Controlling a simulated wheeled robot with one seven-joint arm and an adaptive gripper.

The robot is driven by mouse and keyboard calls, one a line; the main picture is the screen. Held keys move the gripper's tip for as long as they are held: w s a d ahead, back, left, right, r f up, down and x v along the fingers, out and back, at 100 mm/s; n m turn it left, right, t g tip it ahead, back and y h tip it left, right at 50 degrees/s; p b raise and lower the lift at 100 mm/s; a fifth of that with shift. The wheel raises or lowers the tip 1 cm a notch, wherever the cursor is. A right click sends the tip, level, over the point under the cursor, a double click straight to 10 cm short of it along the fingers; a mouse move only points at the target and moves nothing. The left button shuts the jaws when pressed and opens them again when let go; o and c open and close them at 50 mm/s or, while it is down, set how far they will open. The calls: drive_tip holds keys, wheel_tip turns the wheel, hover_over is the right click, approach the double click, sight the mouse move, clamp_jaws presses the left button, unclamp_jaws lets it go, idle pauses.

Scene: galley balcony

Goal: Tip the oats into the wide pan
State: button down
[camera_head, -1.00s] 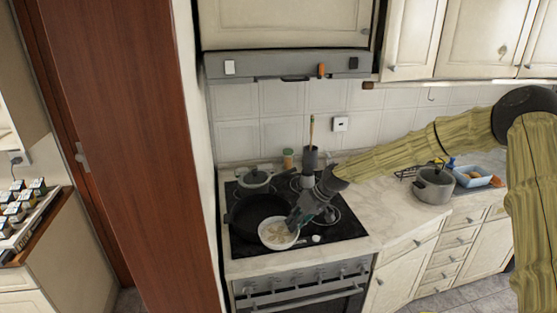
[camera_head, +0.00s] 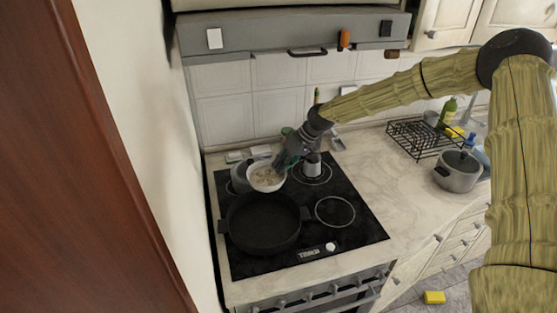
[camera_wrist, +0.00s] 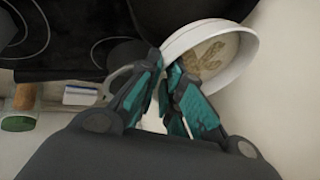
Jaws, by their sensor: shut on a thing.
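The wide pan (camera_head: 262,240) is black and stands on the front left of the hob. The white bowl (camera_head: 268,187) with pale oats (camera_head: 265,176) in it is behind the pan's back rim in the head view. My gripper (camera_head: 281,163) is shut on the bowl's rim from its right side. In the wrist view the jaws (camera_wrist: 167,84) pinch the rim of the bowl (camera_wrist: 172,47), and oats (camera_wrist: 212,55) show inside it. The bowl looks slightly tilted in the wrist view. No oats can be seen in the pan.
The front right burner is clear. A pot (camera_head: 457,172) and a dish rack (camera_head: 412,137) are on the right counter.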

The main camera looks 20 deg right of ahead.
drive_tip(key=shift+s+a+r+t+h, duration=0.15)
drive_tip(key=shift+s+r+t+h, duration=0.15)
drive_tip(key=shift+s+r+t, duration=0.45)
drive_tip(key=shift+s+f+n, duration=0.1)
drive_tip(key=shift+s+n, duration=0.05)
drive_tip(key=shift+n, duration=0.15)
drive_tip(key=shift+w+a+f+t+h+b, duration=0.2)
drive_tip(key=shift+w+f+t+h+b, duration=0.1)
drive_tip(key=shift+t+b, duration=0.35)
drive_tip(key=shift+s+r+n+t+b, duration=0.3)
drive_tip(key=shift+s+b, duration=0.15)
drive_tip(key=shift+b, duration=0.65)
drive_tip(key=shift+f+h+b, duration=0.1)
drive_tip(key=shift+h+b, duration=0.2)
drive_tip(key=shift+b, duration=0.2)
drive_tip(key=t+b, duration=0.1)
drive_tip(key=b, duration=0.2)
drive_tip(key=shift+s+a, duration=0.1)
drive_tip(key=shift+s+a+n+t+b, duration=0.25)
drive_tip(key=shift+t+b, duration=0.25)
drive_tip(key=shift+b, duration=0.4)
drive_tip(key=shift+s+t+h+b, duration=0.3)
drive_tip(key=shift+h+b, duration=0.1)
drive_tip(key=shift+b, duration=0.55)
